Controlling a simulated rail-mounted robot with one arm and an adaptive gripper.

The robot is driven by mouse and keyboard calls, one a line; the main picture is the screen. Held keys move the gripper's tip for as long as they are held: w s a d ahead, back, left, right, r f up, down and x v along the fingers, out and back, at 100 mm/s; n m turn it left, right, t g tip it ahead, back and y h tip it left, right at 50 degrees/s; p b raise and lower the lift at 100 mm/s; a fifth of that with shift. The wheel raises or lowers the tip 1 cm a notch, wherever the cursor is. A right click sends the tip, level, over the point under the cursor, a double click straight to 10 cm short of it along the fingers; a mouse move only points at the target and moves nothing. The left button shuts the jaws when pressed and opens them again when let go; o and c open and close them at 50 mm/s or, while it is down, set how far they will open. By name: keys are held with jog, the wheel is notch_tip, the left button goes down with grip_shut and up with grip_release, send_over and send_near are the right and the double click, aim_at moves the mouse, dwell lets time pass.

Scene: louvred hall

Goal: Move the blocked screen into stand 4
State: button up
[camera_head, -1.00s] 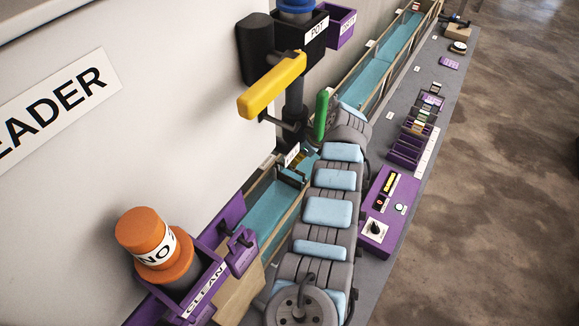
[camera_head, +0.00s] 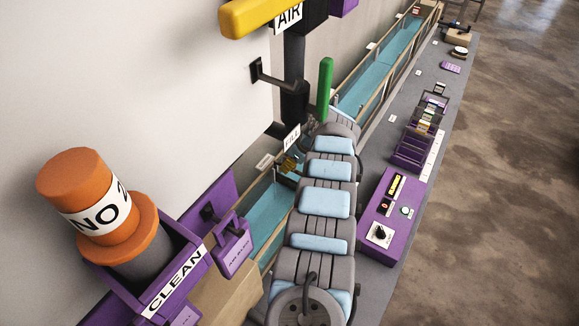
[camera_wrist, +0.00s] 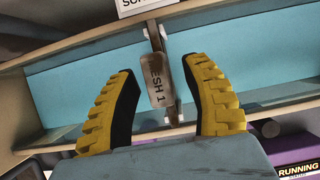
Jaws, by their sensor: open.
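In the wrist view, a grey tag (camera_wrist: 160,80) reading "ESH 1", its first letter cut off or hidden, stands on a thin upright frame (camera_wrist: 155,38) across the teal trough. My gripper (camera_wrist: 163,100) is open, with one yellow-and-black finger on each side of the tag and a gap to both. In the head view my gripper (camera_head: 289,165) is small at the trough, partly hidden by my arm. A purple slotted rack (camera_head: 411,156) on the bench holds several upright pieces. I cannot read which slot is stand 4, nor tell whether the tagged frame is blocked.
The teal trough (camera_head: 371,72) runs along the wall between low side walls. A purple control box (camera_head: 391,213) sits right of my arm.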

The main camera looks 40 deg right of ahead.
jog(key=shift+w+f+b, duration=0.1)
jog(key=shift+w+b, duration=0.05)
jog(key=shift+b, duration=0.2)
dwell(0.3)
grip_shut()
dwell(0.4)
